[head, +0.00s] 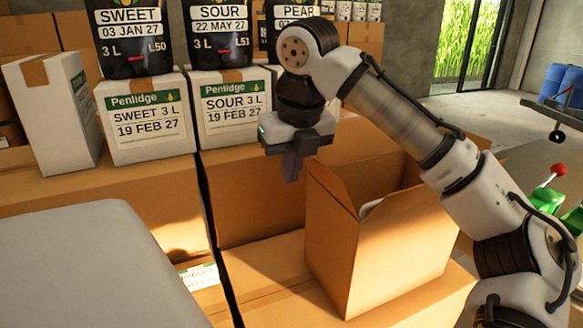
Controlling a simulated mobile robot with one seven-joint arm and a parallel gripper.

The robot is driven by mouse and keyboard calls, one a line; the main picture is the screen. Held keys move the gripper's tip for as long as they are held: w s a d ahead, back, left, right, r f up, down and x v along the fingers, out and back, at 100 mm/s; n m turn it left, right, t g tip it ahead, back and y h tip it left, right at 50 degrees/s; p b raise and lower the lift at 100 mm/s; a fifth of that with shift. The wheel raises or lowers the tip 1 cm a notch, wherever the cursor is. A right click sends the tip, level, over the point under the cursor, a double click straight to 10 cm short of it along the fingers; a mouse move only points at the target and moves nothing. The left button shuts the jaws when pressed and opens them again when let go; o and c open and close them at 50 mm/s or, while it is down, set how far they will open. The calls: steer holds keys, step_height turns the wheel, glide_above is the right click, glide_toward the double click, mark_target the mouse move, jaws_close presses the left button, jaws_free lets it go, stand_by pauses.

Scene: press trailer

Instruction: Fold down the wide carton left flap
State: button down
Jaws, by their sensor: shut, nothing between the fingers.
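An open brown carton (395,255) stands on larger brown boxes right of centre. Another flap shows at the far right behind my arm. My gripper (292,172) points down just left of and above the carton's left upper edge. Its fingers are together and empty; I cannot tell whether they touch the flap.
White Penlidge cartons (148,118) and black pouches (222,35) stand behind on brown boxes. A pale grey surface (80,265) fills the lower left. A red-knobbed lever (558,170) and green parts are at the right. Blue barrels (562,85) stand farther back.

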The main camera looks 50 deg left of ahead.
steer(key=shift+w+d+f+p, duration=1.05)
steer(key=shift+w+p, duration=0.4)
steer(key=shift+w, duration=1.95)
steer(key=shift+w+d+f+p, duration=0.9)
steer(key=shift+w+f+p, duration=0.4)
steer(key=shift+w, duration=2.1)
steer(key=w+a+p+v, duration=0.1)
steer(key=a+v, duration=0.2)
steer(key=v, duration=1.1)
steer(key=shift+v, duration=0.75)
steer(key=shift+a, duration=0.25)
